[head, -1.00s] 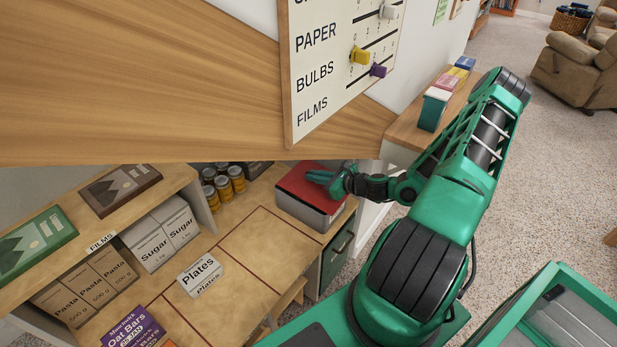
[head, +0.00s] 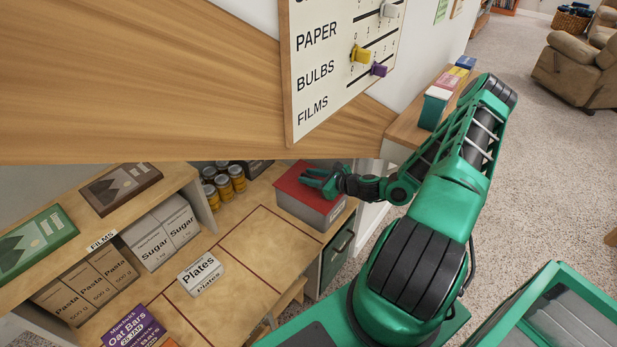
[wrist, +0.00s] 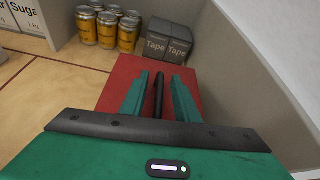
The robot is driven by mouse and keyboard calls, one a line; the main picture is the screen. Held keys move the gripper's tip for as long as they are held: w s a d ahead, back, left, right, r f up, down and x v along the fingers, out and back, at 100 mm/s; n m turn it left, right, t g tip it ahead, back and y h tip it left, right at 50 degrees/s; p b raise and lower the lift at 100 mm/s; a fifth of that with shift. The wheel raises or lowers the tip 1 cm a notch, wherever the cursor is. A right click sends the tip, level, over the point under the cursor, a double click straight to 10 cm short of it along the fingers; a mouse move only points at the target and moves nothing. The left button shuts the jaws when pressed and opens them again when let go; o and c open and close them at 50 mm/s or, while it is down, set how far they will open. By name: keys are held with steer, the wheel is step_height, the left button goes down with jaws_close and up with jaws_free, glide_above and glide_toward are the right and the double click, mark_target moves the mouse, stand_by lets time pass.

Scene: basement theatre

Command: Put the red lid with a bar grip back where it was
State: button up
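The red lid (head: 290,180) lies on top of a grey box (head: 303,208) at the right end of the counter. In the wrist view the red lid (wrist: 122,79) fills the area under my fingers, and its dark bar grip (wrist: 158,95) runs between them. My gripper (wrist: 159,92) is open, with one finger on each side of the bar and a small gap to each. In the head view my gripper (head: 317,180) is over the lid and hides part of it, including the bar.
Yellow-banded cans (head: 223,187) and dark Tape boxes (wrist: 166,39) stand behind the lid. A grey wall (wrist: 245,80) rises close on the right. A films shelf (head: 175,180) is farther left.

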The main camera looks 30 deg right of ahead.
steer(key=shift+s+d+r, duration=0.15)
steer(key=shift+r, duration=0.3)
steer(key=v, duration=1.1)
steer(key=shift+s+r, duration=0.15)
steer(key=shift+s, duration=0.15)
steer(key=shift+s, duration=0.1)
